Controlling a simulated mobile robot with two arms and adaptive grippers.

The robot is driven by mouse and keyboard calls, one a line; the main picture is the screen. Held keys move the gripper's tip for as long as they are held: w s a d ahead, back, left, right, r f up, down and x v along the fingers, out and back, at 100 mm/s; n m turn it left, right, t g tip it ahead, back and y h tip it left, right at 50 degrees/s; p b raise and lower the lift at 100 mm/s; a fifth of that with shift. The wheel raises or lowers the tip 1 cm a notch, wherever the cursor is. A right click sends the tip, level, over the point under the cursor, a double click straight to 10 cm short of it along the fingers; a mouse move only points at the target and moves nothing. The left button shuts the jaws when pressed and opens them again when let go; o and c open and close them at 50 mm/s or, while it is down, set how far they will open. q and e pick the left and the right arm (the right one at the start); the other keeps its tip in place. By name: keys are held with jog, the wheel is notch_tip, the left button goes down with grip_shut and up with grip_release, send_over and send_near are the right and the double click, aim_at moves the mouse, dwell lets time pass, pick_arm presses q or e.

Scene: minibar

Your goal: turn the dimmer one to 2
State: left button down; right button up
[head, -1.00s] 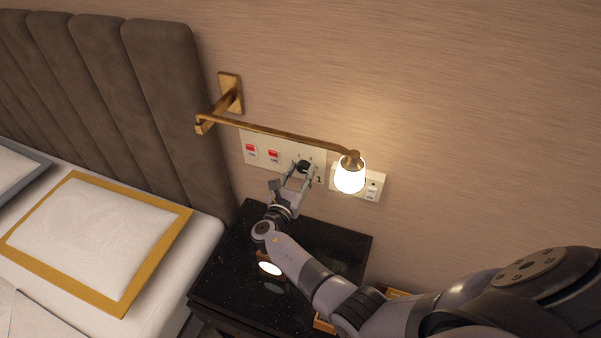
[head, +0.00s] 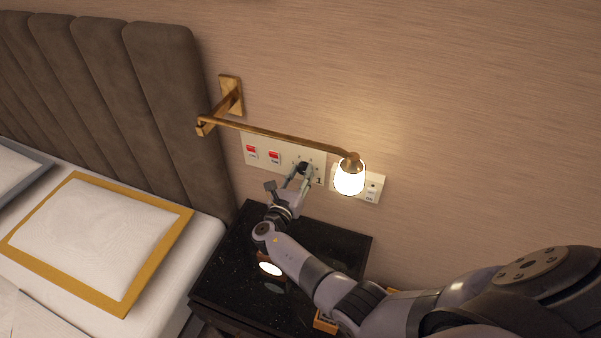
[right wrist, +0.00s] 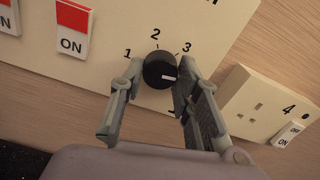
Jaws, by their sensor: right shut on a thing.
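The dimmer is a round black knob (right wrist: 160,69) on the pale wall panel, with the numbers 1, 2 and 3 printed around its upper side. Its white mark points right and slightly down in the right wrist view, below the 3 and away from the 2. The knob also shows in the head view (head: 303,167). My right gripper (right wrist: 161,66) is shut on the knob, one finger on each side. In the head view my right gripper (head: 304,173) reaches up to the panel from below. My left gripper is not in view.
Red-and-white switches (head: 274,157) sit left of the knob. A socket plate (right wrist: 258,105) is to its right. A lit lamp (head: 349,178) on a brass arm hangs close to my gripper. A black nightstand (head: 225,270) stands below, beside the bed.

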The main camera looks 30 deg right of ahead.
jog(key=n+p, duration=0.3)
jog(key=n, duration=0.3)
jog(key=shift+r, duration=0.2)
jog(key=n+p, duration=0.2)
jog(key=n, duration=0.4)
jog(key=shift+n, duration=0.3)
jog(key=n+p, duration=0.1)
jog(key=n, duration=0.3)
jog(key=shift+n, duration=0.3)
jog(key=n, duration=0.4)
jog(key=shift+f, duration=0.1)
jog(key=shift+n, duration=0.4)
jog(key=o, duration=1.2)
jog(key=shift+c, duration=0.2)
